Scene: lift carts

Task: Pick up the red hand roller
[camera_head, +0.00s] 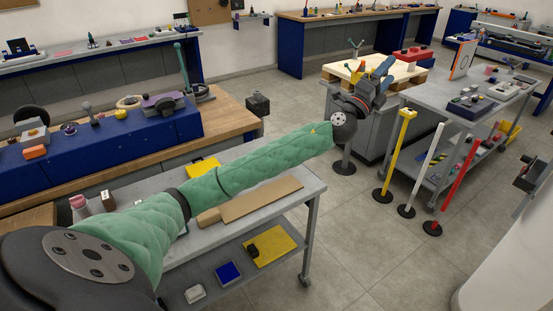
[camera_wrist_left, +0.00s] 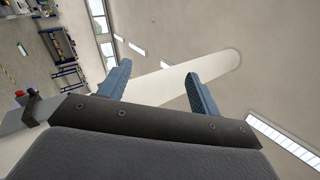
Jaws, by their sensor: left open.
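I cannot pick out the red hand roller for certain in either view. My left arm reaches from the lower left across the head view. My left gripper (camera_head: 382,72) has blue fingers and is at the far end, in front of a wooden pallet top (camera_head: 362,72). In the left wrist view the left gripper (camera_wrist_left: 159,72) has its two blue fingers well apart. A long pale shape (camera_wrist_left: 222,66) shows behind and between the fingers, and nothing is clearly held. My right gripper does not show.
A grey cart (camera_head: 285,168) with a wooden board stands under my left arm. Another grey cart (camera_head: 418,96) stands at the right. Yellow (camera_head: 397,150), white (camera_head: 428,160) and red (camera_head: 456,180) posts stand before it. A red case (camera_head: 410,55) is on the pallet top.

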